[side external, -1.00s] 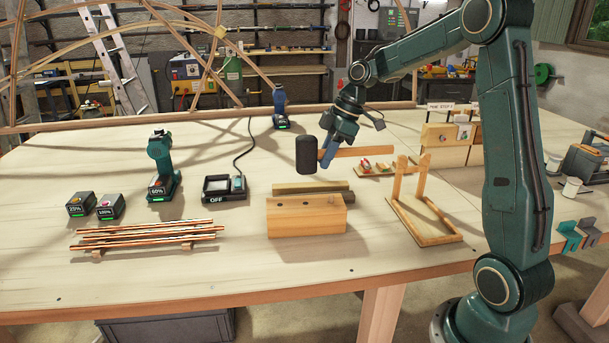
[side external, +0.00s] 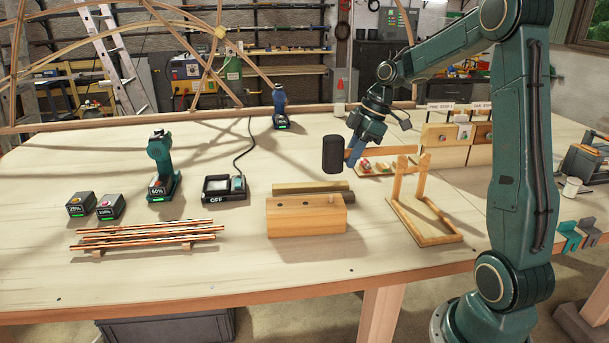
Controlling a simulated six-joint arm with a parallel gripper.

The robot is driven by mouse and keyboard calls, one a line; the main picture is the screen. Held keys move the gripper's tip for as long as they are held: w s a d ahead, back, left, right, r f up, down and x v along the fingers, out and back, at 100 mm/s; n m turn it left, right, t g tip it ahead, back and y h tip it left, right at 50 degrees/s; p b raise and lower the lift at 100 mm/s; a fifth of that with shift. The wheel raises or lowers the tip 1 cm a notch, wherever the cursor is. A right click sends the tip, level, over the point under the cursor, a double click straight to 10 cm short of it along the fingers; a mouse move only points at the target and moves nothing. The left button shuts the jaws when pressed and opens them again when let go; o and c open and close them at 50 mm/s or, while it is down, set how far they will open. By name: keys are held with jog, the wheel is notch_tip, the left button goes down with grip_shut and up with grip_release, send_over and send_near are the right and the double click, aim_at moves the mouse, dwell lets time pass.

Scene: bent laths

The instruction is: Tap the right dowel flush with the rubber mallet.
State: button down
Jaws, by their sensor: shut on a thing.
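The rubber mallet has a black head (side external: 333,154) and a wooden handle (side external: 398,150). My gripper (side external: 353,157) is shut on the handle close behind the head. The mallet hangs in the air, its head above the right end of a pale wooden block (side external: 305,222), with a clear gap between them. The block's top shows two small dark round spots, at the left and middle. A small pale feature, perhaps the right dowel, shows near the right end; how far it stands out is too small to tell.
A wooden stand (side external: 430,225) with two uprights is right of the block. Behind the block lie laths (side external: 300,187) and a small tray (side external: 378,168). Copper-coloured rods (side external: 148,234), a drill (side external: 161,165) and a charger (side external: 225,188) are left. The front table is clear.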

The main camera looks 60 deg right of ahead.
jog(key=shift+f, duration=1.8)
jog(key=shift+f, duration=2.75)
jog(key=shift+r, duration=2.8)
jog(key=shift+r, duration=2.05)
jog(key=shift+a, duration=0.1)
